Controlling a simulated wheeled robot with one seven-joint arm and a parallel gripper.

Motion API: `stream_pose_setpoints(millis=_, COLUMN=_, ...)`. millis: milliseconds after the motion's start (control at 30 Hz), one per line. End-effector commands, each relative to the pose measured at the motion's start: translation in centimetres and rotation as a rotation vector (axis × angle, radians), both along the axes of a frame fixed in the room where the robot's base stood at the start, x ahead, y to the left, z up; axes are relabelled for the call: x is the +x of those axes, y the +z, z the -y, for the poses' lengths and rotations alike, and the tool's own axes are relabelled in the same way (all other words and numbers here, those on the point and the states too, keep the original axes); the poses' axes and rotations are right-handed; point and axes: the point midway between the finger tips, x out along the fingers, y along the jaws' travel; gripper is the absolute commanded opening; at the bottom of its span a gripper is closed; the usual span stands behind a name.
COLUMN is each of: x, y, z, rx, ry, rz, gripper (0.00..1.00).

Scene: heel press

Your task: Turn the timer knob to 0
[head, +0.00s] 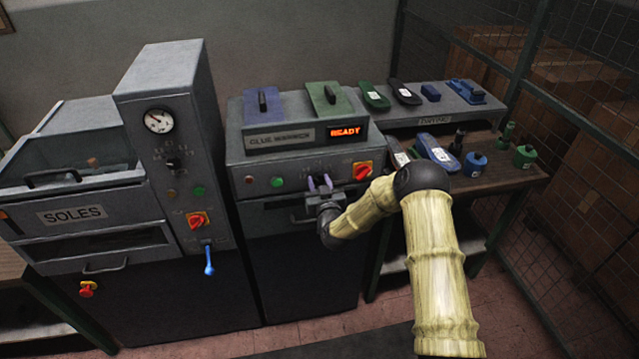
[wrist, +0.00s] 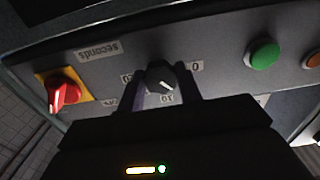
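The timer knob (wrist: 161,78) is dark and round with a white pointer line, on the grey front of the glue warmer (head: 291,137). In the wrist view, its pointer aims to the lower right, between the 0 label (wrist: 197,66) and the 10 label (wrist: 167,98). The 20 label (wrist: 127,77) is on its left. My gripper (head: 320,184) is at the panel, its two purple fingers either side of the knob, also seen in the wrist view (wrist: 162,83). Whether both fingers touch the knob is unclear. My gripper covers part of the knob in the head view.
A red switch on a yellow plate (head: 362,171) sits beside the knob, and a green button (head: 277,182) is on its other side. A READY display (head: 346,132) glows above. The SOLES machine (head: 74,214) stands left. A bench with bottles and blocks (head: 520,172) stands right.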

Motion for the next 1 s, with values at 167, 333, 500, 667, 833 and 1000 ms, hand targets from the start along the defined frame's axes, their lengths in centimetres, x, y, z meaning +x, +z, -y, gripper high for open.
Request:
stream_pose_setpoints(millis=167, x=-0.02, y=0.01, z=-0.02, rx=-0.002, ry=0.0, rz=0.001, gripper=0.12)
stream_pose_setpoints(millis=333, x=-0.02, y=-0.06, z=-0.06, rx=-0.02, ry=0.001, rz=0.007, gripper=0.12)
stream_pose_setpoints(millis=500, x=-0.02, y=-0.19, z=-0.07, rx=-0.075, ry=0.002, rz=0.025, gripper=0.12)
stream_pose_setpoints(millis=667, x=-0.03, y=-0.36, z=-0.11, rx=-0.164, ry=0.002, rz=0.051, gripper=0.12)
stream_pose_setpoints(millis=833, x=-0.04, y=-0.49, z=-0.11, rx=-0.288, ry=0.002, rz=0.087, gripper=0.12)
stream_pose_setpoints(millis=1000, x=-0.03, y=-0.49, z=-0.1, rx=-0.421, ry=0.001, rz=0.126, gripper=0.12)
